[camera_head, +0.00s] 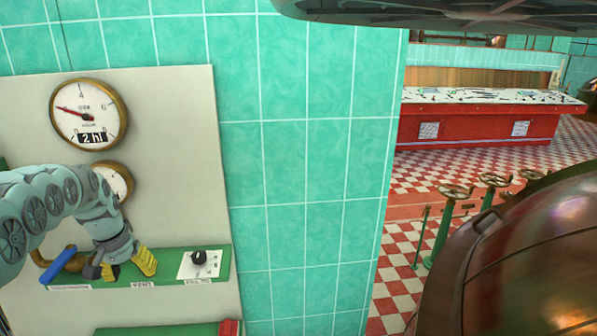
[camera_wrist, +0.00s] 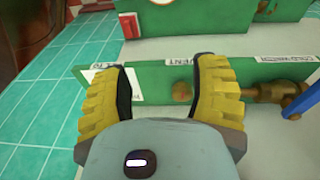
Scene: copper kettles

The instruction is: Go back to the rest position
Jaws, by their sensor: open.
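My gripper (camera_head: 126,270) is at the lower left in the head view, in front of a green control strip (camera_head: 218,262) on the pale panel. Its two yellow-padded fingers are spread apart in the wrist view (camera_wrist: 160,88), with nothing held. A small brass fitting (camera_wrist: 182,91) below the VENT label (camera_wrist: 181,61) shows between the fingers, nearer the right one. I see a gap on both sides of it. A blue lever (camera_head: 60,262) is left of my gripper in the head view; it also shows at the right edge of the wrist view (camera_wrist: 302,101).
A black knob (camera_head: 198,257) on a white plate sits right of my gripper. Round gauges (camera_head: 88,114) hang above. A red box (camera_wrist: 130,26) and another green strip lie below. A copper kettle (camera_head: 530,270), valve wheels (camera_head: 457,191) and a red counter (camera_head: 470,124) stand at right.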

